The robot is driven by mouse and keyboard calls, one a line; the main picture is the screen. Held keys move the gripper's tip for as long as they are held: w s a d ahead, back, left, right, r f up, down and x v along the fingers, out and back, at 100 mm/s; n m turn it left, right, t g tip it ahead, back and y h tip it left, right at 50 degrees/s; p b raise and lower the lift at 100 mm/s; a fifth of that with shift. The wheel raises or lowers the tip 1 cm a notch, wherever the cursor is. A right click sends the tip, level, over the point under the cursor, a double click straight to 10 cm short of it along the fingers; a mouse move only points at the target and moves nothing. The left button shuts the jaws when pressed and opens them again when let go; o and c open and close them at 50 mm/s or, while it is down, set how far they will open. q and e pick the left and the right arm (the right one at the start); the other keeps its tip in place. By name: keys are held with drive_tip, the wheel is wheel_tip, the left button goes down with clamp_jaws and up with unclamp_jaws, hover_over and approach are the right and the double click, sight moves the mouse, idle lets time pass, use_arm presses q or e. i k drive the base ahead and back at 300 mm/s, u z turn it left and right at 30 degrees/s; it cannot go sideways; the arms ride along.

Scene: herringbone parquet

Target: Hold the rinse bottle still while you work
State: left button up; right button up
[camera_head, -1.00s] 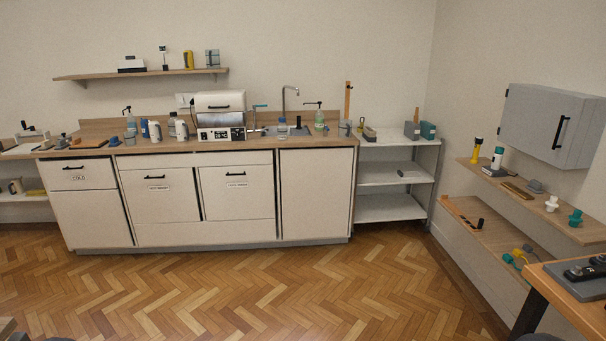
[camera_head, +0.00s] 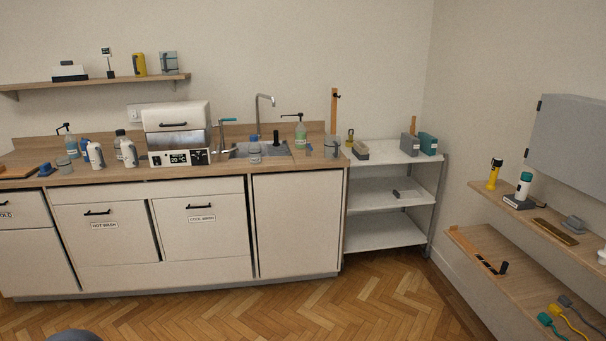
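Several bottles stand upright on the wooden counter; I cannot tell which is the rinse bottle. A clear bottle with a blue cap (camera_head: 254,152) stands at the front edge of the sink. A green pump bottle (camera_head: 300,134) stands behind the sink's right side. White bottles (camera_head: 128,153) and (camera_head: 96,155) stand left of the white countertop machine (camera_head: 178,135), with a bluish pump bottle (camera_head: 71,144) further left. Neither of my grippers shows, and nothing is seen touching the bottles.
The sink (camera_head: 275,150) has a tall tap (camera_head: 264,110). Right of the counter is a white shelf unit (camera_head: 385,198). Wooden wall shelves (camera_head: 555,218) and a grey cabinet (camera_head: 580,140) are on the right wall. The parquet floor (camera_head: 320,305) in front is clear.

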sight(255, 157)
drive_tip(key=u, duration=0.05)
drive_tip(key=i, duration=1.4)
drive_tip(key=u, duration=0.3)
drive_tip(key=i, duration=1.35)
drive_tip(key=u, duration=0.4)
drive_tip(key=i, duration=0.9)
drive_tip(key=u, duration=0.15)
